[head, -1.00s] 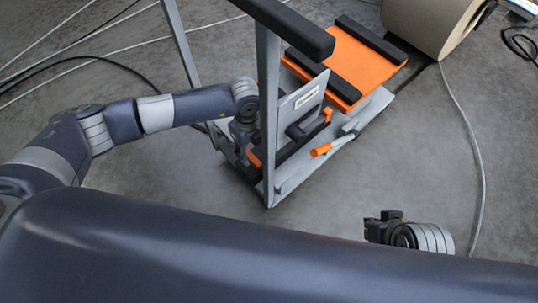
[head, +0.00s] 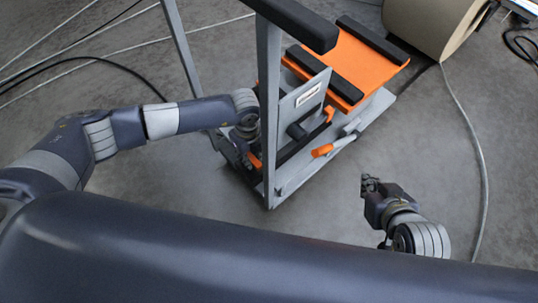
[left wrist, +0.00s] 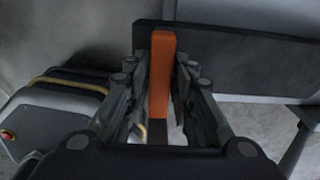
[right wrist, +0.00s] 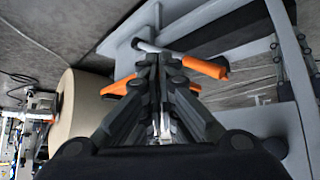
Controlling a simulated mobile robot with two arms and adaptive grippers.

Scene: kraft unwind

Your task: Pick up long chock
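My left gripper (left wrist: 160,70) is low behind the trolley's front post in the head view, partly hidden. In the left wrist view its fingers lie close on both sides of an upright orange bar, which I take to be the long chock (left wrist: 161,80); it looks gripped. In the head view an orange end of the chock (head: 255,161) shows beside the left gripper, low on the trolley, mostly hidden by the post and plate. My right gripper (head: 371,184) is in free space right of the trolley, its fingers together and empty in the right wrist view (right wrist: 153,62).
The grey trolley (head: 286,189) has an orange deck (head: 366,60) with black pads and an orange-tipped lever (head: 322,151). A large kraft roll (head: 430,22) lies at the back right. Cables cross the floor; the floor around my right gripper is clear.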

